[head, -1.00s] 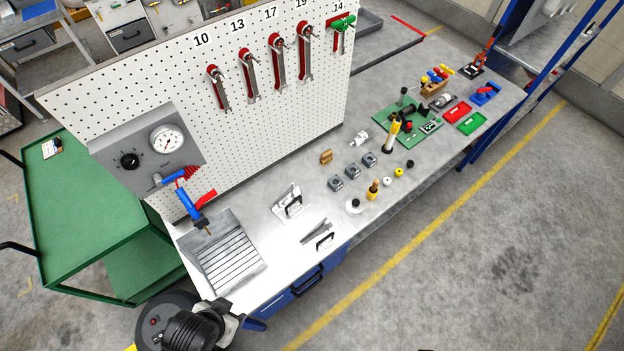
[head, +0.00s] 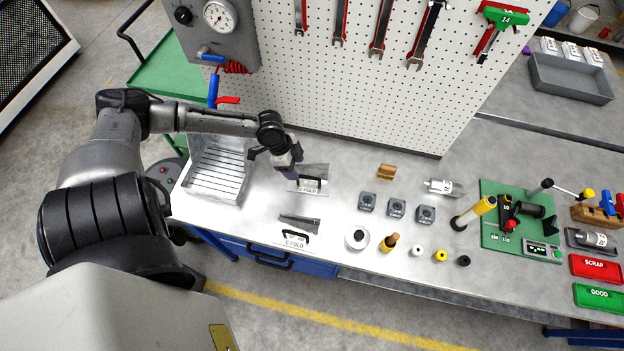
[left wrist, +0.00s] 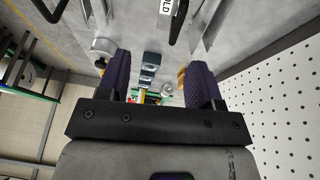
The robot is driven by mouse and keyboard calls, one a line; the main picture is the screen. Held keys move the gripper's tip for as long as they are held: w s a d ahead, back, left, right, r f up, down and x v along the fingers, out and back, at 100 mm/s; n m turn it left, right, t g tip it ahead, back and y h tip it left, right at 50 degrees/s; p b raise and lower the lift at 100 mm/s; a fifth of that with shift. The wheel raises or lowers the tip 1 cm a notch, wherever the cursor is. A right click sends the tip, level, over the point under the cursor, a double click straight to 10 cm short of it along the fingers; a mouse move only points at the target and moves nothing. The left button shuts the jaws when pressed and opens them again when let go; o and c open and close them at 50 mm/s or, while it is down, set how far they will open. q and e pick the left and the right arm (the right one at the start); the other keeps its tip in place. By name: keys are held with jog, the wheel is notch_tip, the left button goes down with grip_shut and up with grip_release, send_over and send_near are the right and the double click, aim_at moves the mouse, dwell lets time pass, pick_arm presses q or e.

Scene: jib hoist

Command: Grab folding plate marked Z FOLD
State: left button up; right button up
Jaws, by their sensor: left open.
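The folding plate marked Z FOLD (head: 310,190) lies on the bench near the pegboard, with a black handle and a bent grey metal part behind it. My left gripper (head: 290,174) is just above its left end and hides part of it. In the left wrist view the gripper (left wrist: 160,75) is open with nothing between its dark fingers. A black handle (left wrist: 178,20) shows at the top there, beside a label of which only "OLD" can be read. A second plate, marked C FOLD (head: 296,240), lies nearer the front edge. My right gripper is out of view.
A ribbed grey tray (head: 217,170) stands left of the plates. The pegboard (head: 350,90) with wrenches rises behind. Several grey blocks (head: 397,208), a white disc (head: 357,238) and small coloured parts stand to the right. A green board (head: 500,245) is farther right.

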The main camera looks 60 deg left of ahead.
pick_arm(q)
jog(key=w+a+r+b, duration=0.1)
jog(key=w+a+b, duration=0.15)
jog(key=a, duration=0.35)
jog(key=t, duration=0.1)
send_over(311, 167)
jog(key=s+a, duration=0.2)
jog(key=shift+n, duration=0.3)
notch_tip(311, 167, down, 6)
jog(key=shift+w+d, duration=0.1)
jog(key=shift+w+d+f, duration=0.2)
jog(key=shift+f, duration=0.45)
jog(key=x, duration=0.4)
jog(key=shift+f, duration=0.25)
jog(key=shift+w+f, duration=0.1)
jog(key=shift+f, duration=0.25)
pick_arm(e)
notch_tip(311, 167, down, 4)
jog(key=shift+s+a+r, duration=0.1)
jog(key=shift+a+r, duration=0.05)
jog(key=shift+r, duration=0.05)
pick_arm(q)
jog(key=shift+c, duration=0.3)
